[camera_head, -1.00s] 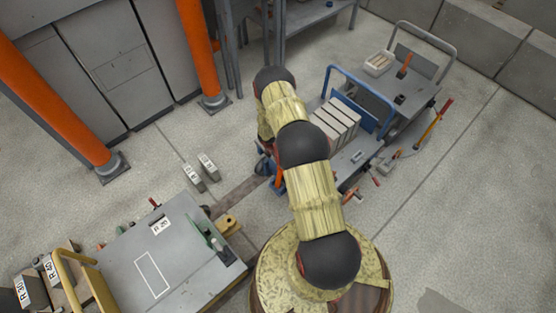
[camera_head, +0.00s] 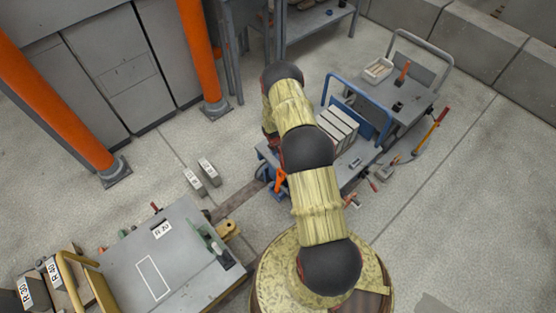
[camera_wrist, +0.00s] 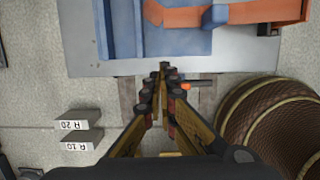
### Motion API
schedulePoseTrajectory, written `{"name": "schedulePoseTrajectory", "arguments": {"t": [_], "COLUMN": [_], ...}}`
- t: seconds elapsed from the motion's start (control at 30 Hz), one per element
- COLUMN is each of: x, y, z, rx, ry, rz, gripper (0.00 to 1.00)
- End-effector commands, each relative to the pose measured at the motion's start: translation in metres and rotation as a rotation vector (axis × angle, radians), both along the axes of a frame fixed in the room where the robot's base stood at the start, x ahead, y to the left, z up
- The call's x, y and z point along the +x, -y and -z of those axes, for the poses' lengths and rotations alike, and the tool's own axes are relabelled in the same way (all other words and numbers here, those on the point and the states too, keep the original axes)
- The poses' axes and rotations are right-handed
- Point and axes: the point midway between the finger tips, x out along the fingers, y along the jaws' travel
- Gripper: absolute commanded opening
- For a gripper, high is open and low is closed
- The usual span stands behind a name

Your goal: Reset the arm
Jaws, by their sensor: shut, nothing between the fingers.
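My gripper (camera_wrist: 161,85) is in the wrist view, where its two fingers come together at the tips with nothing between them. It hangs over the floor, and its tips show just at the edge of a grey trolley deck (camera_wrist: 240,62). In the head view my arm reaches away from my base, and the gripper itself is hidden behind the arm links. The blue-handled trolley (camera_head: 347,180) stands just right of the arm's far part and carries several pale blocks (camera_head: 338,124).
Two weights (camera_head: 195,182), marked R 10 (camera_wrist: 80,145) and R 20 (camera_wrist: 75,124) in the wrist view, stand on the floor. A grey table (camera_head: 185,275) is at the lower left. A second trolley (camera_head: 410,100) stands at the back right. Orange posts (camera_head: 203,55) rise at the left.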

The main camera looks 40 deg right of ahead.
Motion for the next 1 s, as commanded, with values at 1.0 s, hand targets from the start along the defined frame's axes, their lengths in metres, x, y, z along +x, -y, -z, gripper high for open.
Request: {"name": "schedulePoseTrajectory", "arguments": {"t": [1.0], "x": [-0.094], "y": [-0.028], "z": [-0.018], "rx": [-0.021], "ry": [-0.105], "rz": [0.651], "gripper": [0.0]}}
